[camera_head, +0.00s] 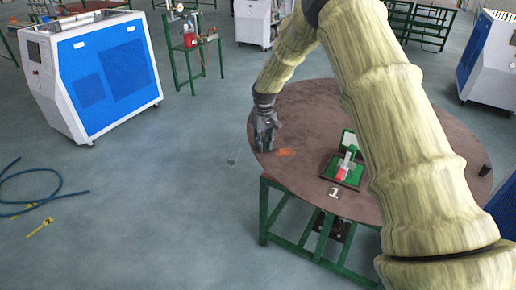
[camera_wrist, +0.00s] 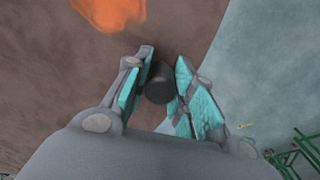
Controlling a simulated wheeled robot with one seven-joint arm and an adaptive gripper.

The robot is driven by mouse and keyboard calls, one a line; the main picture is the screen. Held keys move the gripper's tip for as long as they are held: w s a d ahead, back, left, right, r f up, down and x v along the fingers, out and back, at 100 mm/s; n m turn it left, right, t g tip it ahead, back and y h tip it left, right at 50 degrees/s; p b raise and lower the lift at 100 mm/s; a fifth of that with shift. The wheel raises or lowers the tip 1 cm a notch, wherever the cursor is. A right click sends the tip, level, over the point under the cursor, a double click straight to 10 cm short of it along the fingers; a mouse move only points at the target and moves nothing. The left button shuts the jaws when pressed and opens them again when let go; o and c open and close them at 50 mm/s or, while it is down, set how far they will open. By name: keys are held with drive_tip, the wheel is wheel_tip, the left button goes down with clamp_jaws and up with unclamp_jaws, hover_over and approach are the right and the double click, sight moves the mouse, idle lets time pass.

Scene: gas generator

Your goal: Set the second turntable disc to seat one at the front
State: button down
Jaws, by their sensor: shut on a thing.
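The round brown turntable disc (camera_head: 300,110) lies on a green metal frame. A white number 1 (camera_head: 334,192) is marked near its front edge. My gripper (camera_head: 265,146) is at the disc's left edge, pointing down. In the wrist view its fingers (camera_wrist: 162,85) are closed around a dark upright peg (camera_wrist: 160,88) near the rim. In the head view my gripper hides that peg. A similar dark peg (camera_head: 485,170) stands at the disc's right edge. A green fixture with a red and white part (camera_head: 343,172) sits on the disc near the 1. My arm covers much of the disc's right side.
An orange patch (camera_head: 285,152) marks the disc beside my gripper. Blue-and-white cabinets (camera_head: 100,75) and a green stand (camera_head: 192,50) stand around. A blue hose (camera_head: 40,185) lies on the floor at left. The floor left of the turntable is mostly clear.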

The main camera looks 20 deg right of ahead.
drive_tip(key=shift+s+d+r, duration=0.1)
drive_tip(key=shift+s+d, duration=0.05)
drive_tip(key=shift+s, duration=0.05)
drive_tip(key=c, duration=1.2)
unclamp_jaws()
drive_tip(key=shift+w+r, duration=0.1)
drive_tip(key=shift+r, duration=0.1)
wheel_tip(320, 180, up, 12)
drive_tip(key=shift+f, duration=0.25)
